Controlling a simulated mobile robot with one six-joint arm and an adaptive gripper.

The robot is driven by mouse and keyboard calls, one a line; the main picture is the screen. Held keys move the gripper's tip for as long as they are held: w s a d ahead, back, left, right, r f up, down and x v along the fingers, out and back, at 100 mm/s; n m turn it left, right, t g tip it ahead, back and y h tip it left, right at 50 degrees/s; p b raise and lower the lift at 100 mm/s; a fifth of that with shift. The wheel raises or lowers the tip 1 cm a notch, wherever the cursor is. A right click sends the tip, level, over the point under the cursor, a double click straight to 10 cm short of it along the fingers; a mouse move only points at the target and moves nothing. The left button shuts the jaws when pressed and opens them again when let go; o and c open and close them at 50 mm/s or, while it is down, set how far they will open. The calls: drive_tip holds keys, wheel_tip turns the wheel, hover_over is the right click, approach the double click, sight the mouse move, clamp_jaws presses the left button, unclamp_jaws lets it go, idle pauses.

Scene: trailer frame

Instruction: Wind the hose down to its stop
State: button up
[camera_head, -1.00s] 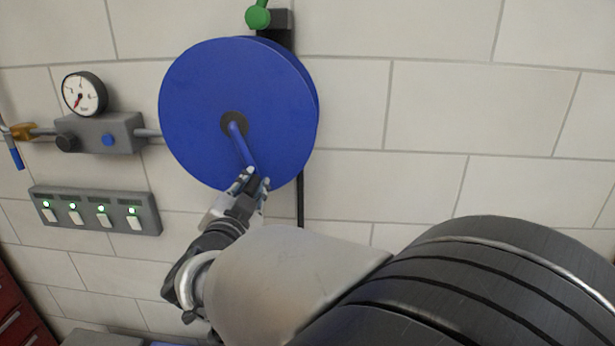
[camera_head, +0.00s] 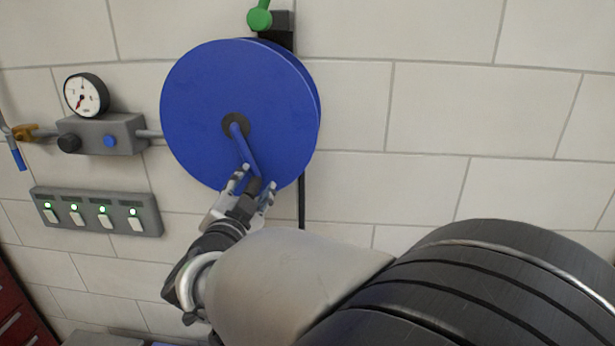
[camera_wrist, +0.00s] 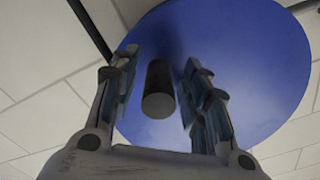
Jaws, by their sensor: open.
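The blue hose reel (camera_head: 205,105) is a large disc on the wall in the head view. Its blue crank arm (camera_head: 241,145) runs from the dark hub (camera_head: 235,125) down and slightly right. The crank's dark handle knob (camera_wrist: 158,88) points at the camera in the wrist view, with the reel face (camera_wrist: 265,60) behind it. My gripper (camera_head: 255,180) is open, its fingers on either side of the knob; the wrist view also shows the gripper (camera_wrist: 158,85) with gaps at both sides of the knob. The dark hose (camera_head: 302,200) hangs straight down behind the reel; its end is hidden.
A green-ended lever (camera_head: 259,19) on a black bracket is above the reel. Left of it are a pressure gauge (camera_head: 86,95), a grey valve block (camera_head: 103,134) and a lit switch panel (camera_head: 97,212). A red drawer cabinet (camera_head: 20,318) stands lower left. The wall to the right is bare.

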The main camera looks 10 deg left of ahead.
drive_tip(key=s, duration=0.7)
drive_tip(key=shift+s+d, duration=0.2)
drive_tip(key=shift+s, duration=0.05)
